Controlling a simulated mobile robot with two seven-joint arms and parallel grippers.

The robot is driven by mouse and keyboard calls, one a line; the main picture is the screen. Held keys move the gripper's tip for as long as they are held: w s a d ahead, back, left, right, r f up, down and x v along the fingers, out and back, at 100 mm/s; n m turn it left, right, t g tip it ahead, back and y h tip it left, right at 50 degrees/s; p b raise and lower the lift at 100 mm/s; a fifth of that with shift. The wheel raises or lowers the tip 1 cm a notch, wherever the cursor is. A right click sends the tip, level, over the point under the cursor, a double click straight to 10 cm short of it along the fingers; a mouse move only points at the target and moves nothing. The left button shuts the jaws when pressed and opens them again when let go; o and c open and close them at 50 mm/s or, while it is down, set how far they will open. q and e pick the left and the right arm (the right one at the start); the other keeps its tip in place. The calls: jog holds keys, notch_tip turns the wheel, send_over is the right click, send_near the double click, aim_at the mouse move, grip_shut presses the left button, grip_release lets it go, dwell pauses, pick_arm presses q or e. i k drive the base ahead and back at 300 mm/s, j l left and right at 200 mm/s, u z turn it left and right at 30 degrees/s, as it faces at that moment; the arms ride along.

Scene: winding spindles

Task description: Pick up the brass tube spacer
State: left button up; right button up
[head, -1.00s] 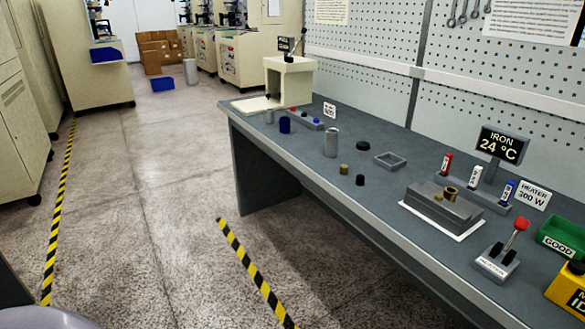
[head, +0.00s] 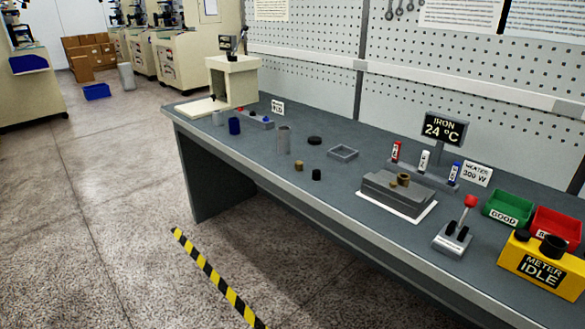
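Neither of my grippers is in view.
A black cylinder (head: 316,174), grey cylinder (head: 284,140), black disc (head: 314,141) and open grey tray (head: 343,153) are nearby. A red-knobbed lever box (head: 452,240), yellow meter (head: 543,266), green bin (head: 506,210) and red bin (head: 557,228) are at right.

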aim_at(299, 165)
jog(key=z, duration=0.45)
jog(key=i+j+z, duration=0.1)
jog(key=z, duration=0.35)
jog(key=j+z, duration=0.45)
jog(key=i+j+z, duration=0.1)
jog(key=j+z, duration=0.35)
jog(key=j, duration=0.25)
jog(key=j+z, duration=0.15)
jog(key=j, duration=0.6)
